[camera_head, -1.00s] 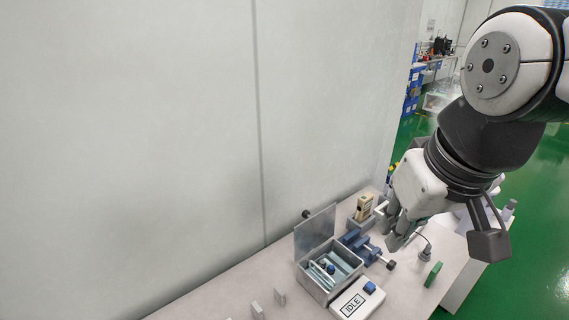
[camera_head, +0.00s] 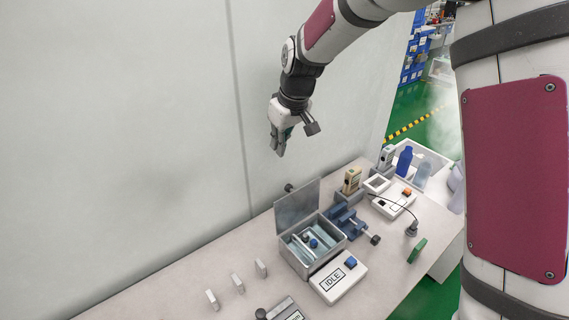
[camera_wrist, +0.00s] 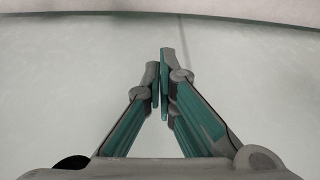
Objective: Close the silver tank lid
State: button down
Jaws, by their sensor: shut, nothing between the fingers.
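The silver tank (camera_head: 294,264) is an open metal box on the bench. Inside the tank are pale bars and a blue knob. My gripper (camera_head: 279,153) hangs in the air above and behind the lid, near the wall, fingers pointing down in the head view. It touches nothing. In the wrist view my gripper (camera_wrist: 160,62) shows its fingers together and empty, against the plain wall; the tank and lid are not seen there.
A white IDLE box (camera_head: 338,284) with a blue button stands in front of the tank. The air above the tank is free.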

aim_at(293, 202)
jog(key=x, duration=1.1)
jog(key=shift+s+d+r+p, duration=0.2)
jog(key=shift+s+d+p, duration=0.35)
jog(key=shift+s, duration=0.25)
jog(key=shift+s+d+r+p, duration=0.2)
jog(key=shift+s+d+p, duration=0.2)
jog(key=shift+s+d, duration=0.3)
